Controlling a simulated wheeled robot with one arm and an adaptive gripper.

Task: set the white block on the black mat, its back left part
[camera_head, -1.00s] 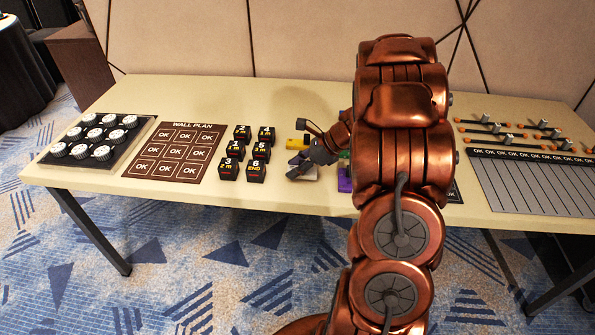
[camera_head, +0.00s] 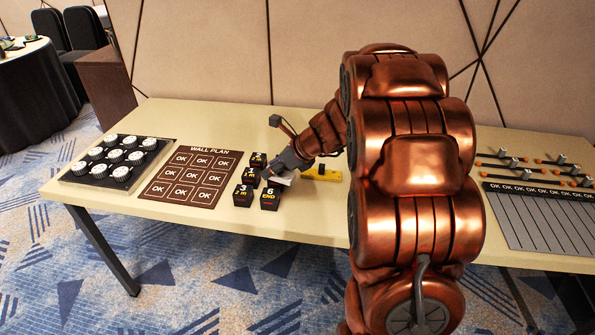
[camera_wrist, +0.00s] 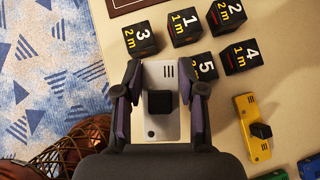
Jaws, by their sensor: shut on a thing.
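The white block (camera_wrist: 152,82) is a flat piece with a black knob on top and several dark slots at one end. My gripper (camera_wrist: 161,72) is shut on its two long sides in the wrist view. In the head view my gripper (camera_head: 279,172) is at the right side of the numbered cubes, with a bit of the white block (camera_head: 285,179) showing under it. I cannot tell how high it is above the table. I cannot make out the black mat now; my arm hides the middle of the table.
Several black numbered cubes (camera_head: 243,195) stand close beside the gripper. A yellow block (camera_head: 322,174) lies to its right; green (camera_wrist: 311,166) and blue pieces lie nearby. Left are a brown wall plan (camera_head: 192,178) and a dark tray (camera_head: 72,175) of white knobs. A grey striped board (camera_head: 540,216) is right.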

